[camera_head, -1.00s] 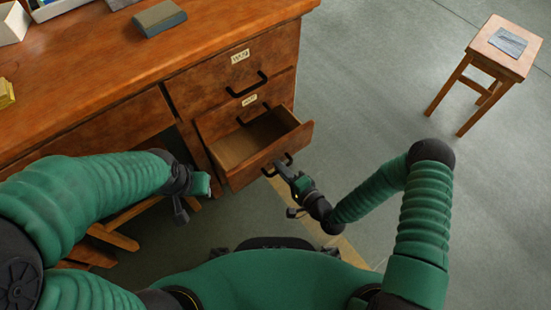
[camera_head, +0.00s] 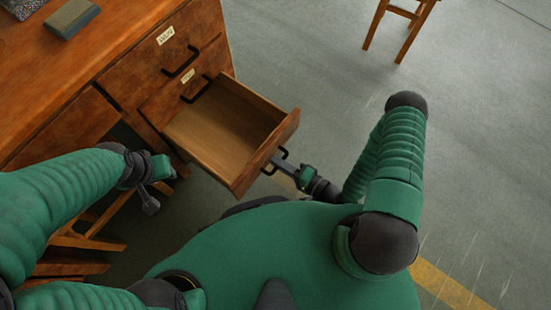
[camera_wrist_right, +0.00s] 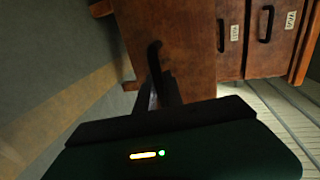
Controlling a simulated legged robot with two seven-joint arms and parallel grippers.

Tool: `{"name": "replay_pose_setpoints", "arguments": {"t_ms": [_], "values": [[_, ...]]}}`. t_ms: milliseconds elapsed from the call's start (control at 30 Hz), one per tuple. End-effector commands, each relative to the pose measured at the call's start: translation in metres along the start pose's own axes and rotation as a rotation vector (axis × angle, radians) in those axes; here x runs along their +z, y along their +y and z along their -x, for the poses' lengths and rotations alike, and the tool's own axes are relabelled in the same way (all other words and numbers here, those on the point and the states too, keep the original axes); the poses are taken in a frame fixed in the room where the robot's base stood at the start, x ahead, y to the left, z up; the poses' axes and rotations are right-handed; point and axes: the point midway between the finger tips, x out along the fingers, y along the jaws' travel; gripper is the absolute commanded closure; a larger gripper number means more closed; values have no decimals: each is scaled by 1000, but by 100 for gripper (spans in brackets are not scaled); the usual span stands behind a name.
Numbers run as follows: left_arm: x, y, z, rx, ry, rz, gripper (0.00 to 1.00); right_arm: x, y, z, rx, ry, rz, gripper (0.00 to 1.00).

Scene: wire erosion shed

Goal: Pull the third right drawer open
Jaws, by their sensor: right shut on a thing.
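The third right drawer (camera_head: 222,125) of the wooden desk is pulled well out. Its bare, empty-looking inside shows below two shut drawers. My right gripper (camera_head: 277,161) is shut on the dark handle of its front panel (camera_head: 265,155). In the right wrist view the handle (camera_wrist_right: 154,55) stands out from the brown drawer front (camera_wrist_right: 185,45), between my fingers (camera_wrist_right: 158,95). My left gripper (camera_head: 165,172) hangs left of the open drawer, apart from it; its jaws are too small to read.
Two shut drawers with labels and dark handles, the top one (camera_head: 150,60) among them, sit above the open drawer. A grey-green box (camera_head: 72,18) lies on the desktop (camera_head: 40,85). A wooden stool (camera_head: 400,28) stands at the back right. The floor (camera_head: 310,80) right of the desk is clear.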

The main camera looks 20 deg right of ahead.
Motion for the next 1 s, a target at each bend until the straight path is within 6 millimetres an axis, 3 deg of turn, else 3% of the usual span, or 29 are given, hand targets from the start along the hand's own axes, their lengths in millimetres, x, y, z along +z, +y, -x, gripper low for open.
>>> {"name": "replay_pose_setpoints", "arguments": {"t_ms": [167, 200, 233, 667, 833, 1000], "values": [[0, 0, -1, 0, 0, 0, 64, 0, 4, 0, 11, -1, 0, 100], [0, 0, -1, 0, 0, 0, 64, 0, 4, 0, 12, -1, 0, 84], [0, 0, -1, 0, 0, 0, 64, 0, 4, 0, 11, -1, 0, 80], [0, 0, 1, 0, 0, 0, 64, 0, 1, 1, 3, 1, 1, 80], [-3, 0, 14, 0, 0, 0, 64, 0, -2, 25, 7, 3, -1, 80], [-8, 0, 35, 0, 0, 0, 64, -1, -4, 74, 9, 4, -1, 80]]}}
